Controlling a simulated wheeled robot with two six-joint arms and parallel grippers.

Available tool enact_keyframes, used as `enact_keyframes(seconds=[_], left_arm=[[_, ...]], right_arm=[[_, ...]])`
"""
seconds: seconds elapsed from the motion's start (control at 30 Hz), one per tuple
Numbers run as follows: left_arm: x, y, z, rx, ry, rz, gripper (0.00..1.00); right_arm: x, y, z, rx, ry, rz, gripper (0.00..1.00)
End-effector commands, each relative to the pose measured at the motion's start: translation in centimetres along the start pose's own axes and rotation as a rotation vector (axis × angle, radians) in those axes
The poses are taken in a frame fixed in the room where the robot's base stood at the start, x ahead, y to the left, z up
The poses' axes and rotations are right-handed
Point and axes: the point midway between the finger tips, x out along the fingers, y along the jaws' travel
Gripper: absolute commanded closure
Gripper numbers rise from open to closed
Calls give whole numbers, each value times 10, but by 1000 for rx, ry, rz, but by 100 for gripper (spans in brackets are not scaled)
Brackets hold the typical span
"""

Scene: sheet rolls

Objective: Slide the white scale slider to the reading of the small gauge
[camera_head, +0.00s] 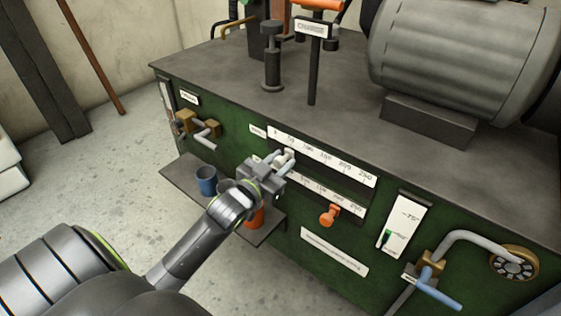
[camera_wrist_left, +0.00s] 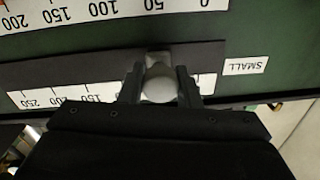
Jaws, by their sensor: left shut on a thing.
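The white slider (camera_head: 289,154) sits on the upper scale (camera_head: 330,159), which runs from 0 to 250 beside a small white label. My left gripper (camera_head: 284,161) is shut on its knob. In the left wrist view, the pale round knob (camera_wrist_left: 158,83) is between the two fingers, and the scale and the "SMALL" label (camera_wrist_left: 245,66) appear upside down. The slider stands between 0 and 100, around the hidden 50 mark. A vertical white gauge (camera_head: 407,222) with a green part low on it is on the right of the panel; I cannot tell if it is the small gauge.
A lower scale (camera_head: 341,205) has an orange knob (camera_head: 328,215) under it, close to my gripper. A shelf (camera_head: 178,170) below carries a blue cup (camera_head: 206,181) and an orange cup (camera_head: 256,217). Pipe valves stick out at the left (camera_head: 206,133) and right (camera_head: 431,267).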

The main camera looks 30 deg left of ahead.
Motion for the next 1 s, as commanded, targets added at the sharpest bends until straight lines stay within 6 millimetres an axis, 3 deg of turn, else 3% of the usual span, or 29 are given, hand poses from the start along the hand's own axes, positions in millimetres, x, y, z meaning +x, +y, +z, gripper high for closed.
enact_keyframes(seconds=[0.03, 0.07, 0.2, 0.63, 1.0], left_arm=[[0, 0, 0, 1, 2, 0, 100], [0, 0, 0, 1, 2, 0, 69], [0, 0, 0, 1, 2, 0, 50], [-9, 0, 0, 1, -1, 0, 49], [-72, -1, -1, 2, -3, 0, 49]], right_arm=[[0, 0, 0, 0, 0, 0, 64], [0, 0, 0, 0, 1, 0, 64], [0, 0, 0, 0, 1, 0, 64], [-2, 1, -1, 0, 0, 5, 64], [8, 10, 8, 9, -61, 40, 64]])
